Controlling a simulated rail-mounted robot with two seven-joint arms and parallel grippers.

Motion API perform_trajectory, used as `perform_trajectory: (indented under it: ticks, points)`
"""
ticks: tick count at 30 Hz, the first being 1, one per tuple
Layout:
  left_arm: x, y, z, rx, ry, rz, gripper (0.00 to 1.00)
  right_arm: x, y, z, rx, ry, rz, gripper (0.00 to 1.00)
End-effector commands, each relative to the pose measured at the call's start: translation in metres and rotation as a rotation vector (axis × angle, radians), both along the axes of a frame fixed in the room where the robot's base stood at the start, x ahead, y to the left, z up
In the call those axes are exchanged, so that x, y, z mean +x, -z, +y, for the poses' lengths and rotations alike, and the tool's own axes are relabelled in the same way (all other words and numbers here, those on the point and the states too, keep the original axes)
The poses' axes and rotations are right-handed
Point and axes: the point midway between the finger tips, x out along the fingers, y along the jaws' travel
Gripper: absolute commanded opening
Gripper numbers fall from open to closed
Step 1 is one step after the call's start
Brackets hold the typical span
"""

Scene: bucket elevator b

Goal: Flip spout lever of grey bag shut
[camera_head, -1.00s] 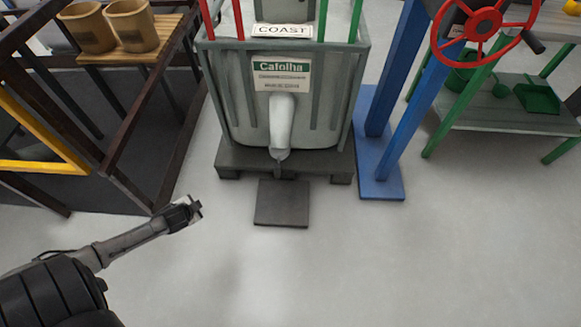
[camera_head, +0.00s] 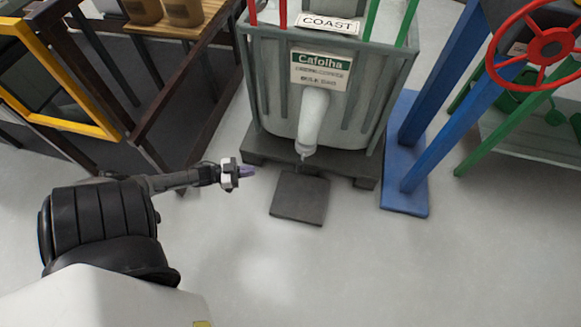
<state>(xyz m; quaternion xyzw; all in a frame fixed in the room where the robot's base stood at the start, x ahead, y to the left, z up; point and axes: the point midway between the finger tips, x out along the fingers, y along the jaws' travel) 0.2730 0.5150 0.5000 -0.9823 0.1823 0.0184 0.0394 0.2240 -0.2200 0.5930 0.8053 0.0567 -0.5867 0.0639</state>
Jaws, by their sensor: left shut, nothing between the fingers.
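The grey bag (camera_head: 275,88) stands in a frame on a dark pallet, with a "COAST" plate and a green and white "Cafolha" label on its front. Its pale spout (camera_head: 313,118) hangs down the front. A small dark part shows at the spout's lower end (camera_head: 305,153); I cannot make out the lever or its position. My left gripper (camera_head: 246,171) is shut and empty, to the left of the spout's lower end and apart from it, pointing right. My right gripper is not in view.
A dark square plate (camera_head: 300,198) lies on the floor below the spout. A blue post stand (camera_head: 407,180) is to the right, with a red handwheel (camera_head: 540,42) beyond. A brown rack with pots (camera_head: 183,10) stands at the left. The front floor is clear.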

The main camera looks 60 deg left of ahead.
Motion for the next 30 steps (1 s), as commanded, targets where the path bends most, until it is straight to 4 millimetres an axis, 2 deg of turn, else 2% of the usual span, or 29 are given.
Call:
perform_trajectory:
  ticks: [4,20,25,30]
  points:
    - [-0.002,-0.009,-0.006,-0.060,0.038,-0.032,0.00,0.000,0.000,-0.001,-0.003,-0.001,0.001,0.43]
    - [0.001,-0.008,-0.007,-0.087,0.036,-0.021,0.00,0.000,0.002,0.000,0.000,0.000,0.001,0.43]
    - [0.017,-0.007,-0.013,-0.087,0.036,-0.023,0.00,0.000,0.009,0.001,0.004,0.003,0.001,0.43]
    - [0.046,-0.005,-0.026,-0.085,0.036,-0.024,0.00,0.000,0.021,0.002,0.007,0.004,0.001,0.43]
